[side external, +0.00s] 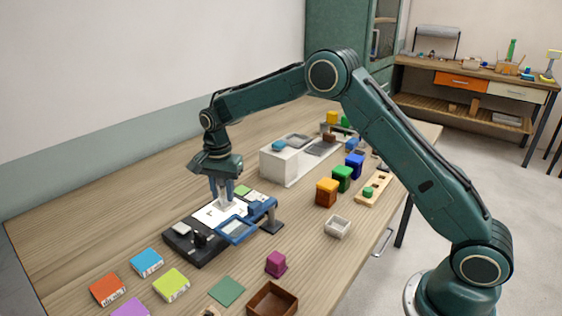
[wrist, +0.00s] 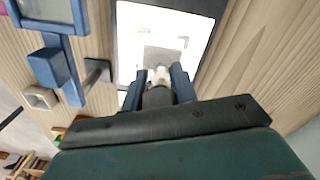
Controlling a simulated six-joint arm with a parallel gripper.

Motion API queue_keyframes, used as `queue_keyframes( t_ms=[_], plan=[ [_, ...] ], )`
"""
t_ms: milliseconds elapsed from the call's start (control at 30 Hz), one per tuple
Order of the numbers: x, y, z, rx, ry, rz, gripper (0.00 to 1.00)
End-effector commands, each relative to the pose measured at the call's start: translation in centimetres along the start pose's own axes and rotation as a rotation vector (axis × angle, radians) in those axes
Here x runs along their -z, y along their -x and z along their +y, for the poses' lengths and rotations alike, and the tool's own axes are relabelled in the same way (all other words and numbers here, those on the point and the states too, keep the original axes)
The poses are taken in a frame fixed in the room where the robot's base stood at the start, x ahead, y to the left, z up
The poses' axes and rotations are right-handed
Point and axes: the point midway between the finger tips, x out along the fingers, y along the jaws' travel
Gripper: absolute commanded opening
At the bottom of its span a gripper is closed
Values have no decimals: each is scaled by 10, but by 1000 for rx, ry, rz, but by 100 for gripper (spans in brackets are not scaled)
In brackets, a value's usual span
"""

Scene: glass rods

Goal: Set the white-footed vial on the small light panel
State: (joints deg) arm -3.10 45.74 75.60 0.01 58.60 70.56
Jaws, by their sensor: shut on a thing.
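My gripper (side external: 222,193) points down over the bright white light panel (side external: 205,213) and is shut on the white-footed vial (side external: 226,203). In the side view only a small pale part of the vial shows low between the fingertips. In the wrist view the fingers of my gripper (wrist: 158,88) stand either side of the vial (wrist: 160,76), whose pale end lies over the light panel (wrist: 135,40). The vial looks about upright, and its glass is hard to make out. I cannot tell whether its foot touches the panel.
A blue-framed screen (side external: 238,231) on a dark stand stands close to the panel's right side. The panel's dark base (side external: 200,248) carries small fittings at the front.

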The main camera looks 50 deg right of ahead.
Motion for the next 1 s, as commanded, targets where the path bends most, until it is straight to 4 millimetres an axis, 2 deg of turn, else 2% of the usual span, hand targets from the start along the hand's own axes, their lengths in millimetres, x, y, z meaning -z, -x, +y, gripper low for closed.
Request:
queue_keyframes(
  t_ms=[300,800,833,933,1000],
  plan=[
    [0,-17,0,-2,0,-1,2],
    [0,-22,0,-1,0,0,2],
    [0,-22,0,-1,0,0,34],
    [0,-22,0,-1,0,0,54],
    [0,-22,0,-1,0,0,54]
  ],
)
